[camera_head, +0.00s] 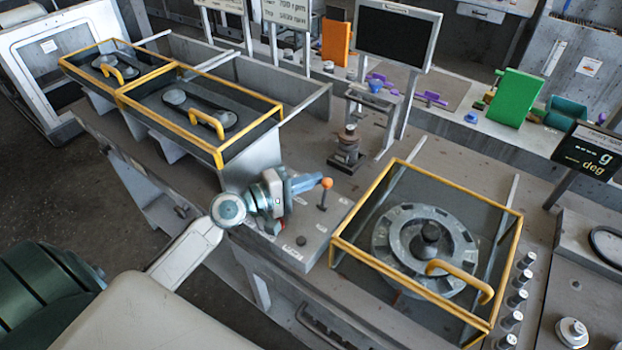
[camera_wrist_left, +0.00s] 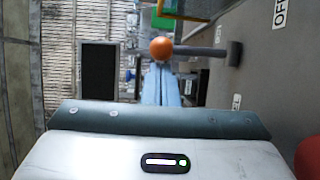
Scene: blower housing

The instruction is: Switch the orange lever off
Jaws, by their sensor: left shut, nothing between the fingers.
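The orange lever has a round orange knob (camera_head: 327,183) on a dark stem. It stands on a grey control box (camera_head: 312,235) at the front of the bench. My left gripper (camera_head: 313,182) is shut and empty, with its blue fingers pointing at the knob from the left. In the left wrist view, the knob (camera_wrist_left: 161,47) lies just beyond the tips of the closed fingers (camera_wrist_left: 160,84). Its stem (camera_wrist_left: 205,51) runs right to the panel, where an OFF label (camera_wrist_left: 281,12) shows. I cannot tell whether the fingers touch the knob. My right gripper is out of view.
A yellow-framed guard (camera_head: 385,172) covers a round flange right of the lever. Two more yellow-framed covers, including a near one (camera_head: 220,152), stand at the left. A dark device (camera_head: 347,148) stands behind the lever. A black screen (camera_head: 397,38) rises at the back.

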